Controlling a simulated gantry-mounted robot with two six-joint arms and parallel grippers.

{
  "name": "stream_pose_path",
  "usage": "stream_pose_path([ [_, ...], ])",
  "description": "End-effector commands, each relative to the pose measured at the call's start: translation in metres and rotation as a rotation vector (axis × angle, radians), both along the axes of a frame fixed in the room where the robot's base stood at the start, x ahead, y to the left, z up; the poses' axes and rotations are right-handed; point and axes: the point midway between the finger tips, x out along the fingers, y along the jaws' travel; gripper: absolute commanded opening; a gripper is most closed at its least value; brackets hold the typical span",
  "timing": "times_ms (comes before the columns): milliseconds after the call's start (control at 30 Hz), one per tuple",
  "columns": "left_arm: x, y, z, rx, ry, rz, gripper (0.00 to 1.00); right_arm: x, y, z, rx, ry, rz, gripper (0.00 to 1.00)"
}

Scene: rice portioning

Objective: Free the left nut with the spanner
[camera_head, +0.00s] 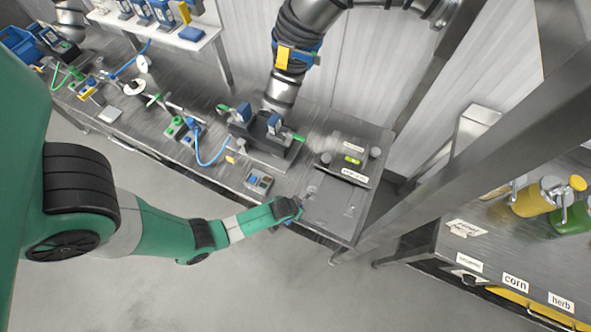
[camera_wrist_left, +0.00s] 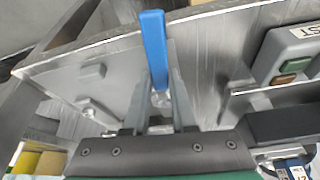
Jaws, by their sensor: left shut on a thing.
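My left gripper (camera_head: 291,208) is above the front edge of the steel bench, low at the end of my green arm. In the left wrist view its fingers (camera_wrist_left: 160,112) are shut on the spanner, whose blue handle (camera_wrist_left: 153,50) sticks up between them. A small grey piece (camera_head: 311,190) shows just beyond the gripper in the head view; I cannot tell whether it is the spanner's head. Two round grey knobs, perhaps the nuts, stand behind on the labelled plate: the left one (camera_head: 325,158) and the right one (camera_head: 376,153). The gripper is apart from both. My right gripper is not in view.
A grey button box (camera_head: 258,181) stands on the bench, left of my gripper. A dark machine (camera_head: 262,150) under a steel pipe stands behind it. The bench's front right part (camera_head: 335,212) is mostly bare. A steel post rises at the right.

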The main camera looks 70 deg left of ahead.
Motion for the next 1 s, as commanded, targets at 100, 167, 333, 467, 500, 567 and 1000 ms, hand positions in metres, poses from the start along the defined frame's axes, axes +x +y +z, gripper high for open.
stream_pose_path([
  [100, 0.003, -0.004, 0.000, 0.000, -0.003, 0.038, 0.00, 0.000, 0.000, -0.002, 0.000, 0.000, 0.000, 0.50],
  [167, 0.003, -0.004, 0.000, 0.000, -0.003, 0.046, 0.00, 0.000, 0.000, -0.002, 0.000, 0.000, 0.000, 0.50],
  [333, 0.003, -0.004, 0.000, -0.001, -0.003, 0.048, 0.00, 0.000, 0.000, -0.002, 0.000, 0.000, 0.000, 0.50],
  [467, 0.005, -0.006, 0.000, 0.000, -0.001, 0.065, 0.00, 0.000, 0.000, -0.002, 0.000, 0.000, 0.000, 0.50],
  [500, 0.006, -0.007, 0.000, 0.000, -0.002, 0.082, 0.00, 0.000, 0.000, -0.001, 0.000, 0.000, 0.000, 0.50],
  [567, 0.009, -0.010, 0.001, 0.000, -0.002, 0.113, 0.00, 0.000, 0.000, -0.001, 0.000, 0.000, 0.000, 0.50],
  [1000, 0.015, -0.015, 0.000, -0.002, -0.004, 0.205, 0.00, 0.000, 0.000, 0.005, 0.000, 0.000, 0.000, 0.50],
])
